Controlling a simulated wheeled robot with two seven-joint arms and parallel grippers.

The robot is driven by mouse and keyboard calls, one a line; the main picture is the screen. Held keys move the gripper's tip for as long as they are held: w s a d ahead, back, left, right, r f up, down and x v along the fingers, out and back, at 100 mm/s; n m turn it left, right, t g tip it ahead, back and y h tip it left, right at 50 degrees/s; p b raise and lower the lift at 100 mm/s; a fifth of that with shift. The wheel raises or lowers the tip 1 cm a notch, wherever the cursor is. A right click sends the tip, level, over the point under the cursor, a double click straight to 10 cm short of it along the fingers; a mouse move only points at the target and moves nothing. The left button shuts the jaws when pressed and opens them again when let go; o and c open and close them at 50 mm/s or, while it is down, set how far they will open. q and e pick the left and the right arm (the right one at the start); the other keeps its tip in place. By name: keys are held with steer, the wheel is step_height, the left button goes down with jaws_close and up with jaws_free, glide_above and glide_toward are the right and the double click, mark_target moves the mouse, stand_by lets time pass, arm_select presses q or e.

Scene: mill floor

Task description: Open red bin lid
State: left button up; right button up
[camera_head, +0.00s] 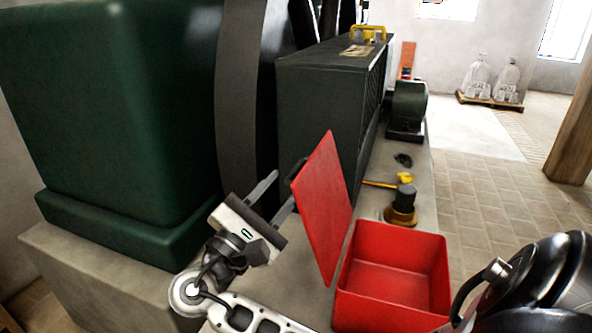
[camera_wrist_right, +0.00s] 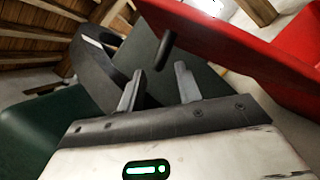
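The red bin (camera_head: 392,310) stands on the ledge with its top uncovered and its inside looking empty. Its red lid (camera_head: 322,210) stands steeply up along the bin's left side, swung open; it also fills the top right of the right wrist view (camera_wrist_right: 235,45). A dark handle (camera_wrist_right: 160,55) sticks out from the lid's outer face. My right gripper (camera_head: 286,185) is left of the lid, its two grey fingers apart and pointing toward the handle. In the wrist view, the handle's end shows in or near the gap between the fingers (camera_wrist_right: 159,72). My left gripper is not in view.
A dark green machine cabinet (camera_head: 325,95) stands behind the lid, and a big green housing (camera_head: 110,110) at left. A brass-and-black fitting (camera_head: 402,205) and a yellow-headed tool (camera_head: 404,178) are behind the bin. Open tiled floor (camera_head: 490,210) lies to the right.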

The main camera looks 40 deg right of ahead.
mark_target(293, 172)
steer(key=shift+x, duration=2.4)
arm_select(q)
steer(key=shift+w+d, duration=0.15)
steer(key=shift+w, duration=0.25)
